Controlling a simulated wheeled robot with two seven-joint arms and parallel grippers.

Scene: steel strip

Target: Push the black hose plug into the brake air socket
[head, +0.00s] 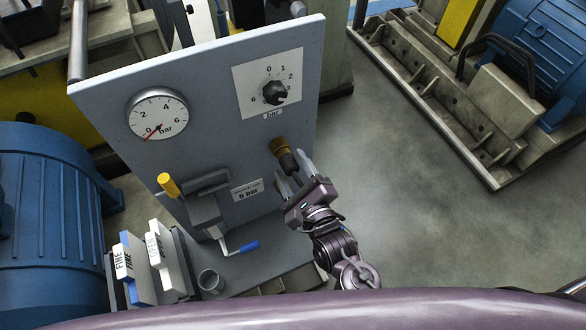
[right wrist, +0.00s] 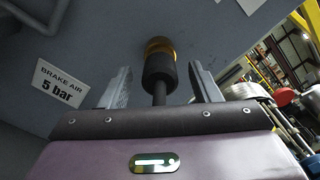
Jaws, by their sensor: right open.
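The brass brake air socket (head: 277,145) sits low on the right of the grey panel. It also shows in the right wrist view (right wrist: 159,44). The black hose plug (right wrist: 159,69) is at the socket's mouth, in line with it, with no gap visible between them; its thin black hose (right wrist: 160,93) runs back toward my wrist. How deep the plug sits is hidden. My right gripper (head: 293,175) is open, with one finger on each side of the plug and clear space between the fingers and the plug. My left gripper is not in view.
The grey panel (head: 215,85) carries a pressure gauge (head: 157,114) and a black regulator knob (head: 274,92). A "BRAKE AIR 5 bar" label (right wrist: 60,85) is left of the socket. A yellow-handled clamp and a blue-handled crank (head: 243,248) stand left of my gripper. Floor right is free.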

